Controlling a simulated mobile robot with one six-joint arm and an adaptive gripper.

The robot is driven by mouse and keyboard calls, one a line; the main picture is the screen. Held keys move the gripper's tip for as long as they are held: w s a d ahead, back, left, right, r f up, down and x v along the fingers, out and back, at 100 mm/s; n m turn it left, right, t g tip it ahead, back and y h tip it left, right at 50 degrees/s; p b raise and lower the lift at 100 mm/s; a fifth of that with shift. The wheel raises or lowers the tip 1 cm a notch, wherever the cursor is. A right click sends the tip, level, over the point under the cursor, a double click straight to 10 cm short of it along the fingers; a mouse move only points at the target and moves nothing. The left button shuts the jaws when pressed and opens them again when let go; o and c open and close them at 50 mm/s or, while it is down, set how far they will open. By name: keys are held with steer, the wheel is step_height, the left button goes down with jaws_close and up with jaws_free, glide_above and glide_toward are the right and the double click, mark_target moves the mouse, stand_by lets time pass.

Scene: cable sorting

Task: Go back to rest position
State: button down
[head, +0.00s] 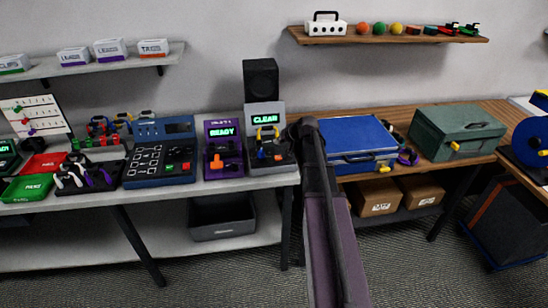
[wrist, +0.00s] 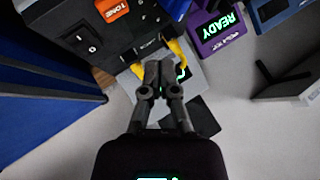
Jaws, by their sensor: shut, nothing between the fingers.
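My gripper (wrist: 158,78) is shut and empty in the wrist view. Its fingers are in front of the grey station with a lit green screen, partly covering that screen. In the head view this station (head: 265,112) reads "CLEAR" and stands at the right end of the grey bench, with a yellow handle-like piece on it. My arm reaches up from the bottom of the head view, just right of that station; the fingers cannot be made out there. A purple station (head: 222,132) reading "READY" stands to its left and also shows in the wrist view (wrist: 222,28).
A blue case (head: 350,135) lies on the wooden bench right of my arm, with a green toolbox (head: 458,130) farther right. A blue console (head: 160,150) stands left of the purple station. A black speaker (head: 261,80) stands behind. Wall shelves hang above; the carpeted floor in front is clear.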

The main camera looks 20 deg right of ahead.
stand_by(0.4)
steer(key=shift+s+a, duration=0.1)
steer(key=shift+s, duration=0.05)
steer(key=s+a+f+n+g+h, duration=0.1)
steer(key=s+a+f+g, duration=0.1)
steer(key=s+a, duration=0.6)
steer(key=s+a+f+n+g+h, duration=0.1)
steer(key=s+a+n+g, duration=0.1)
steer(key=s+a, duration=0.6)
steer(key=s+a+f+n+g+h, duration=0.1)
steer(key=s+a+g, duration=0.3)
steer(key=s+a, duration=0.4)
steer(key=shift+s+a+f+n+g, duration=0.2)
steer(key=shift+s+f+n+g, duration=0.1)
steer(key=shift+s+f+n, duration=0.4)
steer(key=shift+w+f, duration=0.1)
steer(key=shift+w, duration=0.05)
stand_by(1.1)
